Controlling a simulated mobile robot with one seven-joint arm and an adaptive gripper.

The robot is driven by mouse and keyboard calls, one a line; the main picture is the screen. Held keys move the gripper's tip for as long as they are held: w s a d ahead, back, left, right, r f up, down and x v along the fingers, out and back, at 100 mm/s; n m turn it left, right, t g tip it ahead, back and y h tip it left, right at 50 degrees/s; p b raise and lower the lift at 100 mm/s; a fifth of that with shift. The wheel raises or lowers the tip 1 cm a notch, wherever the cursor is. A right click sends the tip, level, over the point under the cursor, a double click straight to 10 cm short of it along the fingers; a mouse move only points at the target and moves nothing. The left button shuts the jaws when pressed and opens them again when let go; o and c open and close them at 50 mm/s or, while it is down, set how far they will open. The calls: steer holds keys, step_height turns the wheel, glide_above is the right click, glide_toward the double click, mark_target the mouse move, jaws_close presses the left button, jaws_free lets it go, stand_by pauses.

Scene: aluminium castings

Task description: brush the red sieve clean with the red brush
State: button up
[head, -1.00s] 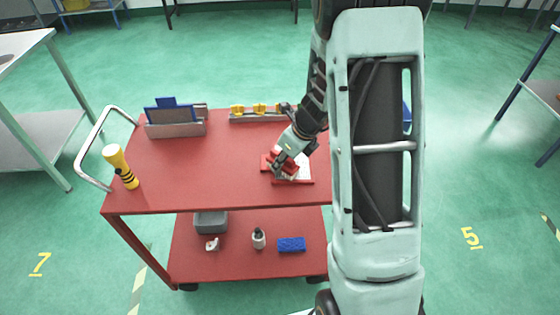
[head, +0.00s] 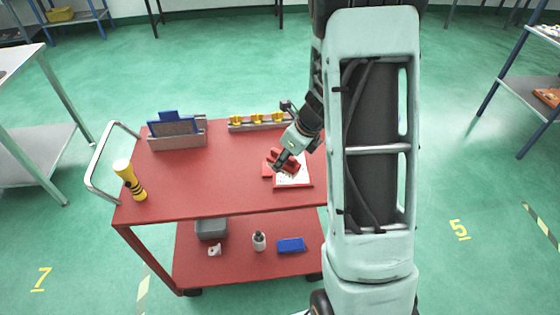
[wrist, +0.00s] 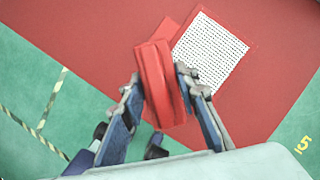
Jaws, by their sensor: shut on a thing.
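The red sieve (head: 300,182) lies flat on the red cart top, beside my arm. Its pale perforated mesh and thin red rim show in the wrist view (wrist: 212,52). My gripper (head: 282,163) is shut on the red brush (wrist: 160,85), with one finger on each side of it. The brush also shows in the head view (head: 285,160), above the sieve's left part. In the wrist view it stands left of the mesh. Its bristles are hard to make out, and I cannot tell whether it touches the sieve.
A yellow and black torch (head: 130,180) stands at the cart's left. A grey holder (head: 178,142) with a blue-framed panel and a rack of yellow items (head: 257,124) are at the back. The cart top's middle-left is clear.

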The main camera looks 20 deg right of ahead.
steer(key=shift+r+p, duration=0.55)
steer(key=shift+r, duration=0.4)
